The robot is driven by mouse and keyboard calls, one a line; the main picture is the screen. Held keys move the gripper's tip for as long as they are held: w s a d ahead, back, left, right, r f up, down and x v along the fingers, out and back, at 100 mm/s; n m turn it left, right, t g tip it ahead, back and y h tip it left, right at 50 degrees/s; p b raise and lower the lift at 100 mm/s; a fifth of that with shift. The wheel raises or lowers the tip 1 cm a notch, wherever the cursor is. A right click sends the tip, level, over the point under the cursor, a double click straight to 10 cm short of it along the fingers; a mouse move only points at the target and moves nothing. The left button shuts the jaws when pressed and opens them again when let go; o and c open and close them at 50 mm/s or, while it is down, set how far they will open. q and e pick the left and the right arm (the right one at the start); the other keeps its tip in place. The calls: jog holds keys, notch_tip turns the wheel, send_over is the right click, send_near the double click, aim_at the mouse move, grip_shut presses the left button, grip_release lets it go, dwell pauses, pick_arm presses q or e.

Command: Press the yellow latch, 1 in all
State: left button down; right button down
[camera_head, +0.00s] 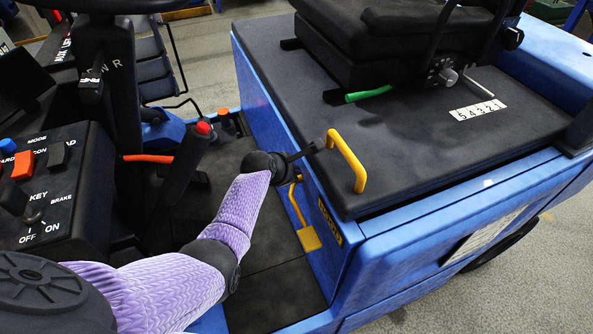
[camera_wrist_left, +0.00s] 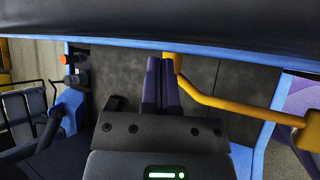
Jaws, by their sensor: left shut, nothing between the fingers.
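The yellow latch (camera_head: 297,208) is a bent bar with a flat pad at its lower end, on the blue side wall below the seat deck. In the left wrist view the yellow latch (camera_wrist_left: 235,106) runs from the fingertips down to the right, where its pad shows. My left gripper (camera_head: 311,149) is shut and empty, above the latch's upper end and near the deck edge. In the left wrist view my left gripper (camera_wrist_left: 162,60) has its tips right beside the bar's upper end; I cannot tell whether they touch. My right gripper is not in view.
A yellow grab handle (camera_head: 346,160) stands on the black deck (camera_head: 420,150) just right of the gripper. A black seat (camera_head: 385,35) with a green lever (camera_head: 368,93) is behind. A red-topped lever (camera_head: 203,128) and a control panel (camera_head: 45,190) are left. The dark floor (camera_head: 275,285) is open.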

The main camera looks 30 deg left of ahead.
pick_arm(q)
notch_tip(320, 180, up, 3)
jog(key=shift+w+a+r+p, duration=0.1)
jog(key=shift+p, duration=1.1)
jog(key=shift+a, duration=0.1)
